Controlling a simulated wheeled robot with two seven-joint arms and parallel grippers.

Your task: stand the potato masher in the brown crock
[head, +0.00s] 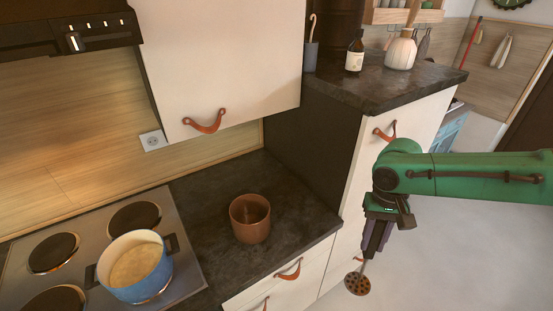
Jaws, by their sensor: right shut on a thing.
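The brown crock (250,219) stands upright on the dark counter, to the right of the stove, and looks empty. My right gripper (369,251) comes in from the right and points down. It is shut on the potato masher (358,283), whose round perforated head hangs below the fingers. The masher's handle is mostly hidden by the fingers. The gripper and masher are to the right of the crock, in front of the cabinet fronts and apart from the counter. My left gripper is not in view.
A blue pot (135,267) with pale contents sits on the stove (183,240) at left. A taller cabinet with a dark top (410,82) stands behind the counter, holding a bottle (355,53) and a white vase (401,52). An upper cabinet (215,60) overhangs. Counter around the crock is clear.

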